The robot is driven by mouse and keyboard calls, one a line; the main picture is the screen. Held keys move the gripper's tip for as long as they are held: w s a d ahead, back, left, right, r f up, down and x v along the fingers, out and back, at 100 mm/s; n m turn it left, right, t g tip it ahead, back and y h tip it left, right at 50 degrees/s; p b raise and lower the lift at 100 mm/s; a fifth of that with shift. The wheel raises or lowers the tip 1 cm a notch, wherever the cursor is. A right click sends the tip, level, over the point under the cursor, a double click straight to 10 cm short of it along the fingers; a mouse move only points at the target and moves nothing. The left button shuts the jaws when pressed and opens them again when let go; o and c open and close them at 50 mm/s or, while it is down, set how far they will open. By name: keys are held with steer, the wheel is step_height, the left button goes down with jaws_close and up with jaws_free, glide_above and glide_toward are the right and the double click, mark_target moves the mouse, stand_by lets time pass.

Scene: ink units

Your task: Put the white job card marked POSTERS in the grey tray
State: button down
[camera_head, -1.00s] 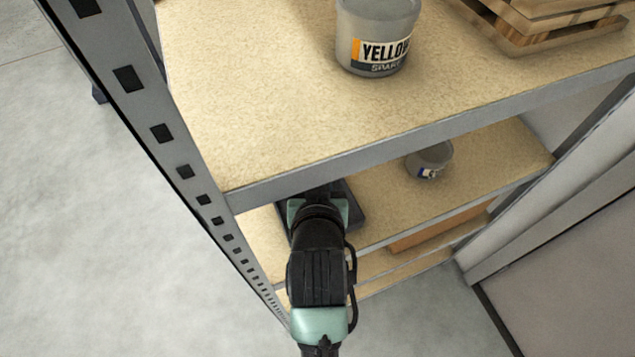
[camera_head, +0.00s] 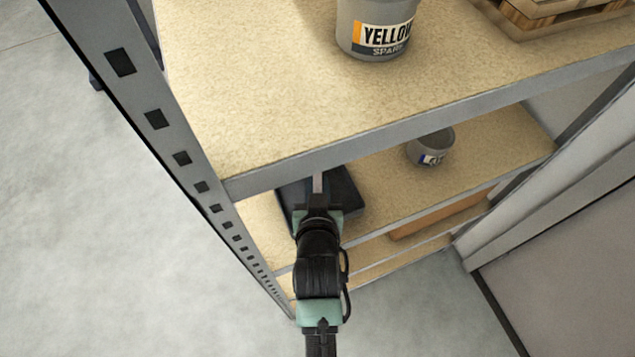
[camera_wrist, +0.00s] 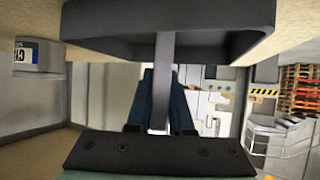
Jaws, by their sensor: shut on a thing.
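A dark grey tray (camera_head: 344,191) lies on the middle shelf, partly under the upper shelf's front edge. In the wrist view it is the dark rounded shape (camera_wrist: 225,16) at the top. My gripper (camera_head: 318,197) is at the tray, just in front of the upper shelf's edge. Its dark fingers (camera_wrist: 162,75) are shut on a thin pale strip, the card (camera_wrist: 163,88), seen edge-on. The card also shows in the head view (camera_head: 318,182), over or in the tray; I cannot tell if it touches. No lettering on it is readable.
A grey pot (camera_head: 430,147) with a blue-marked label stands right of the tray. The upper shelf holds a YELLOW tub (camera_head: 375,25) and a wooden pallet (camera_head: 545,12). A perforated upright (camera_head: 157,119) stands close on the left.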

steer(key=shift+f, duration=0.15)
steer(key=c, duration=0.8)
jaws_free()
steer(key=shift+r, duration=0.25)
steer(key=v, duration=1.2)
steer(key=shift+f, duration=0.1)
